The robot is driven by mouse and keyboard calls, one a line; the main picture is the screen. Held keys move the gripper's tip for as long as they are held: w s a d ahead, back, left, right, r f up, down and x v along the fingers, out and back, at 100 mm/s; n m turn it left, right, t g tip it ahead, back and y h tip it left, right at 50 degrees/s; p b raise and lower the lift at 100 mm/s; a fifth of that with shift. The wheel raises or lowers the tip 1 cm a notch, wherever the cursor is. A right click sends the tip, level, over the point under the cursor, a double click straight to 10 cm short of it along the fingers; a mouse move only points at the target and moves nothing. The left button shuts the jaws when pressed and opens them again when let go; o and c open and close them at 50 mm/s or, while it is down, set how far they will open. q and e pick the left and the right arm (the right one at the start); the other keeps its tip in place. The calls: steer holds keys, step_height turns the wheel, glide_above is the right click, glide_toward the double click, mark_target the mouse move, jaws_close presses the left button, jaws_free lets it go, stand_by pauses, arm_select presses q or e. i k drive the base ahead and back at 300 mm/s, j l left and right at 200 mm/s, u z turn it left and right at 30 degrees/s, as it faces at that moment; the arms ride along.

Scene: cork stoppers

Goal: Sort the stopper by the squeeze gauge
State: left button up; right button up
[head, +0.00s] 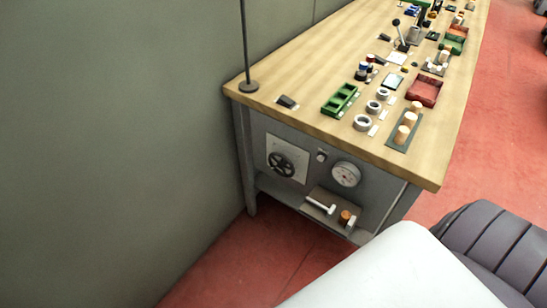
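A wooden workbench (290,72) stands ahead, seen at an angle. A round white dial gauge (346,173) is on its grey front panel, its reading too small to tell. Below it, a small grey fixture (327,195) holds a white T-shaped piece (320,205) and an orange-brown stopper-like piece (346,216); whether these two touch is unclear. Several pale cork-coloured stoppers (410,118) stand on a dark green mat on the bench top. A red tray (425,91) and a green compartment tray (340,99) lie nearby. Neither of my grippers is in view.
A black handwheel (281,163) is on the front panel. White rings (363,122) and a lever (400,35) are on the bench top. A thin pole (246,45) rises at the left corner beside the green-grey wall (110,120). Red floor (500,110) is open at right.

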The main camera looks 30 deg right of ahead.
mark_target(344, 217)
steer(key=z, duration=1.75)
